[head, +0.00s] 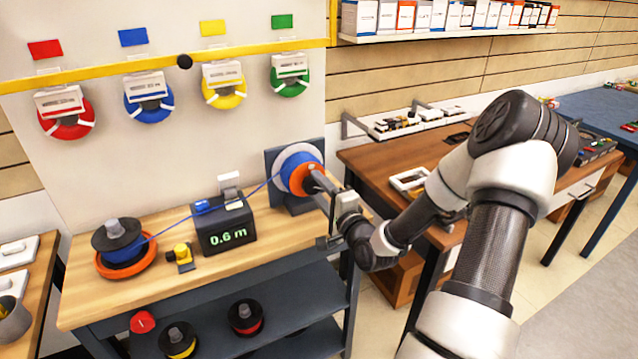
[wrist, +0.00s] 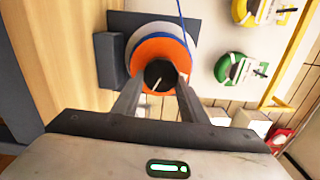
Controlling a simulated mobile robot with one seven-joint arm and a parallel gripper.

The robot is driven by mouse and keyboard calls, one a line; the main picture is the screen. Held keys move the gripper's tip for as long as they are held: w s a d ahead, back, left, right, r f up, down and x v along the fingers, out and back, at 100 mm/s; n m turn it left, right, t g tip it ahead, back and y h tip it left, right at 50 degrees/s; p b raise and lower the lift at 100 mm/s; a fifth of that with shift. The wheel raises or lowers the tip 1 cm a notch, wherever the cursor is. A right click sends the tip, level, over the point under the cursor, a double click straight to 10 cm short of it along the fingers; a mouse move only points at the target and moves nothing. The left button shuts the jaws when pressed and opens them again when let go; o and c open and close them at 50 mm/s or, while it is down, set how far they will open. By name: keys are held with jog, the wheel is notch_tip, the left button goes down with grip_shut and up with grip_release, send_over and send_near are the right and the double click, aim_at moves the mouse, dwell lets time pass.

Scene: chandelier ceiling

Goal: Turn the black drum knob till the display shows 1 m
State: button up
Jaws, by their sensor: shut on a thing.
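The black drum knob (wrist: 160,75) sits at the centre of the orange drum face in the wrist view, with a pale line on it pointing down and to the left. My gripper (wrist: 160,88) is shut on the knob, one finger on each side. In the head view my gripper (head: 328,188) reaches the orange and blue drum (head: 300,175) from the right, and the knob is mostly hidden. The black display box (head: 224,232) stands left of the drum and reads 0.6 m in green. A blue wire runs across the box to the drum.
A blue wire spool (head: 122,246) stands on an orange base at the bench's left. A small yellow and black device (head: 181,256) is beside it. Red, blue, yellow and green coils hang on the wall behind. A brown table (head: 375,165) stands to the right.

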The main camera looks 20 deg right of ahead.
jog(key=shift+f+m+p, duration=0.1)
jog(key=shift+m+p, duration=0.35)
jog(key=shift+m, duration=0.85)
jog(key=o, duration=1)
jog(key=shift+o, duration=0.2)
jog(key=s, duration=1.7)
jog(key=shift+s+d+p, duration=0.2)
jog(key=shift+d+p, duration=0.05)
jog(key=shift+p, duration=0.2)
